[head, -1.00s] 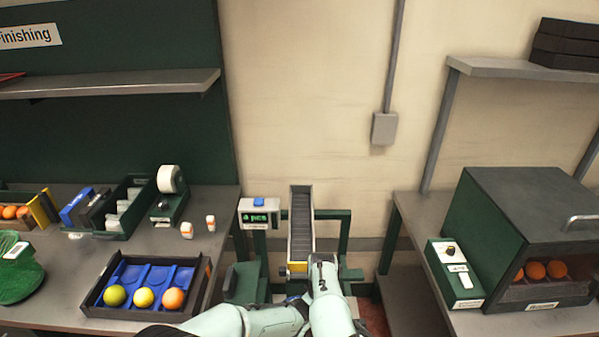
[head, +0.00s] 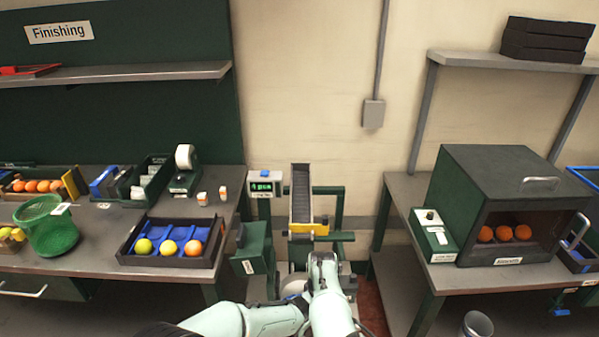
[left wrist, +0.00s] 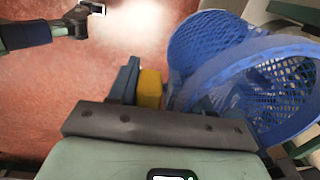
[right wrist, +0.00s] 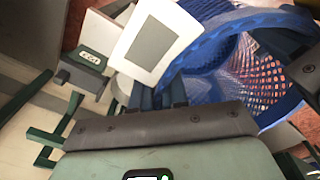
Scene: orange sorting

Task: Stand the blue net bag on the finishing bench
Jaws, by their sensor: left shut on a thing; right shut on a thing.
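The blue net bag (left wrist: 215,50) has an open mesh mouth with a thick rim and fills the right side of the left wrist view. It also shows in the right wrist view (right wrist: 230,45), beside a white card with a grey panel (right wrist: 155,42). My left gripper (left wrist: 160,92) is shut at the bag's rim, with a yellow block beside its finger. My right gripper (right wrist: 155,95) is shut on the rim near the card. The head view hides the bag and fingertips behind my arms. The finishing bench (head: 95,245) stands at the left.
On the bench are a green net bag (head: 50,230), a blue-lined tray (head: 130,250) with three fruits, a tape dispenser (head: 184,170) and bins. A chute (head: 301,195) and green stand are ahead. A dark box (head: 500,180) with oranges stands right.

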